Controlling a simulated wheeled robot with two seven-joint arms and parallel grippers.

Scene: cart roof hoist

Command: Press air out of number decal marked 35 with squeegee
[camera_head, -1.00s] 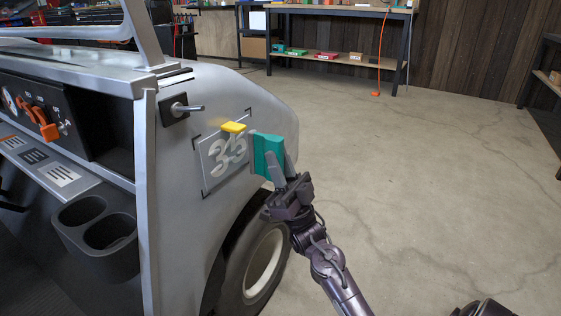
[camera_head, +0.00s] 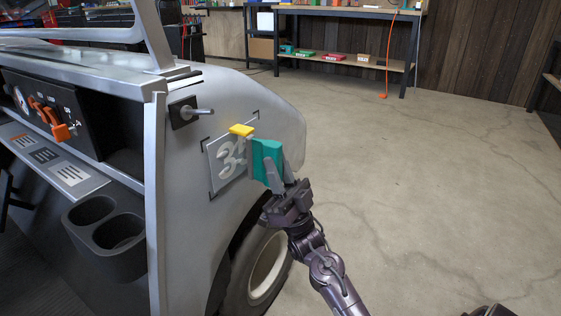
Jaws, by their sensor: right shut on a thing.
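My right gripper (camera_head: 281,177) is shut on the squeegee from the lower right. A yellow tab (camera_head: 241,130) sits at the decal's top edge. My left gripper is not in view.
A metal peg (camera_head: 198,111) on a black plate juts out above the decal. A wheel (camera_head: 266,268) lies below, and black cup holders (camera_head: 108,230) are at the left. The concrete floor at the right is clear. A workbench (camera_head: 345,60) stands at the back.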

